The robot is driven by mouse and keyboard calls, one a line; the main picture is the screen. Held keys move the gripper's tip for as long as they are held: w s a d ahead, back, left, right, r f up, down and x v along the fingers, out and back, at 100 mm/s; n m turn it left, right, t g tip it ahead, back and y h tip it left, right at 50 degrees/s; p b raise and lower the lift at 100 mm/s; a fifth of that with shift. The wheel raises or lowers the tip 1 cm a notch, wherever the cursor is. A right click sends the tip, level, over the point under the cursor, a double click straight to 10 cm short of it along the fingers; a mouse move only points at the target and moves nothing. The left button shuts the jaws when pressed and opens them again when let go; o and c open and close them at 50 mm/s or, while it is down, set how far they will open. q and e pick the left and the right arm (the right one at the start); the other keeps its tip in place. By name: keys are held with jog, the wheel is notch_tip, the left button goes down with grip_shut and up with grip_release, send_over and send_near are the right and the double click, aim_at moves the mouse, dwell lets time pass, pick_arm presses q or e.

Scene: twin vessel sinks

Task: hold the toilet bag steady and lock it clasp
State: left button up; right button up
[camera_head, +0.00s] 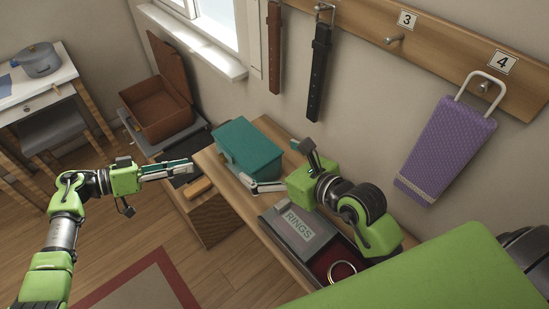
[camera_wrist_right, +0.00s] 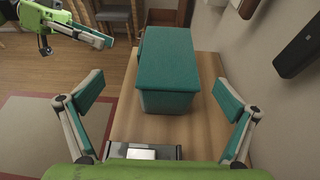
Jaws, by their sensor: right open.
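A teal box-shaped case (camera_head: 248,146), which I take to be the toilet bag, rests on the wooden bench with its lid down. It also shows ahead in the right wrist view (camera_wrist_right: 168,72). I cannot make out a clasp on it. My right gripper (camera_wrist_right: 160,92) is open and empty, its two fingers spread on the near side of the case, apart from it. In the head view the right gripper (camera_head: 272,165) is at the case's right end. My left gripper (camera_head: 190,168) hangs left of the case, clear of it; its finger gap is unclear.
A grey RINGS box (camera_head: 300,229) with a red-lined compartment is near my right arm. A brown open case (camera_head: 165,108) stands beyond the bench.

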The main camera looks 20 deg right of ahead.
aim_at(247, 145)
jog(key=shift+w+d+f, duration=0.25)
jog(key=shift+w+d, duration=0.1)
jog(key=shift+d, duration=0.1)
jog(key=x, duration=1.3)
jog(key=shift+w+f, duration=0.1)
